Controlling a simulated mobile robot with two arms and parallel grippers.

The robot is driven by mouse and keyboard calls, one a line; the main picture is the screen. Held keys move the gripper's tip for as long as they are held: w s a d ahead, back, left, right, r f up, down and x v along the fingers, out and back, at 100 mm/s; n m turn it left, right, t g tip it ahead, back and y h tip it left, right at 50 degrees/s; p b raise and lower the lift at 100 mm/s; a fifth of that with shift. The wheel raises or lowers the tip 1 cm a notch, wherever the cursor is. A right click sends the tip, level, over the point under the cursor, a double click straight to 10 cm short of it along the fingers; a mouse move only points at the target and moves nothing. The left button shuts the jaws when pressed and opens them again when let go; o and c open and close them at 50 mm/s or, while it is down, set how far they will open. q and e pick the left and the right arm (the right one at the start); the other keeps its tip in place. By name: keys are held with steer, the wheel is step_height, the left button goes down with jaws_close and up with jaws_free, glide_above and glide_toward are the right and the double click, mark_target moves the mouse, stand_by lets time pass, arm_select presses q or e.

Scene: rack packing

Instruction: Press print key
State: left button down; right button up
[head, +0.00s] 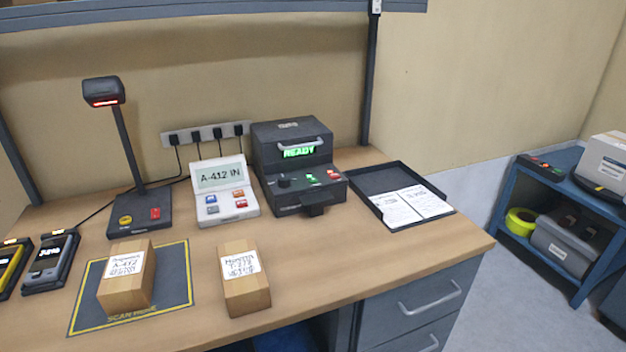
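A dark label printer (285,155) stands at the back middle of the bench with a green READY display (299,152). Its front panel has a dark knob (284,183), a green key (312,178) and a red key (333,174). Left of it a white terminal (220,177) shows "A-412 IN" above several coloured keys: blue, orange, grey-blue and red. The key markings are too small to read, so I cannot tell which is the print key. Neither of my grippers is in view.
A box labelled A-412 (127,286) sits on the scan mat (180,285); another box (245,285) stands right of it. A scanner stand (128,150) is behind. A black tray (375,183) holds printed sheets. Two handhelds lie at left. The right front bench is clear.

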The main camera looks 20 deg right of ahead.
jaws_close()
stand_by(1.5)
